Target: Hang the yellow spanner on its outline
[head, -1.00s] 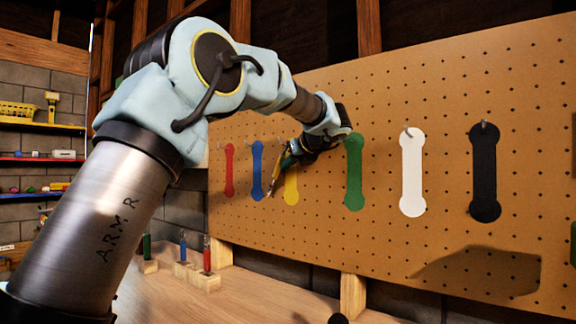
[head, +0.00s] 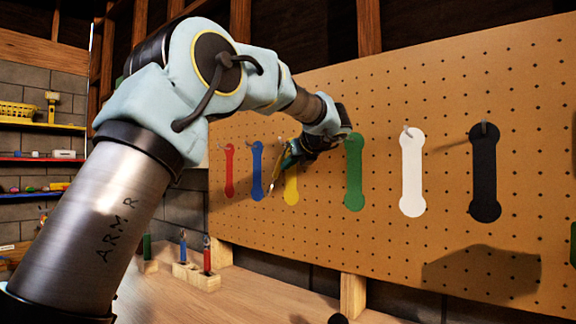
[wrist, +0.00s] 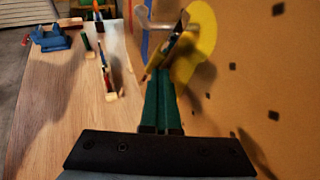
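The yellow outline (head: 291,188) is painted on the pegboard between the blue and green outlines; its upper part is hidden behind my gripper (head: 284,166) in the head view. My gripper is close to the board, its fingers pointing left and down. In the wrist view the green fingers (wrist: 163,92) are close together on a thin, dark, edge-on piece (wrist: 174,50), which appears to be the spanner; a slim tip (head: 272,186) shows below the fingers in the head view. A rounded yellow patch lies beside it. A metal hook (wrist: 150,22) is near the fingertips. Contact between spanner and hook is unclear.
Red (head: 229,172), blue (head: 257,172), green (head: 354,172), white (head: 412,172) and black (head: 485,172) outlines line the board, with hooks at their tops. Coloured tools stand in wooden blocks (head: 205,281) on the bench (head: 250,305) below.

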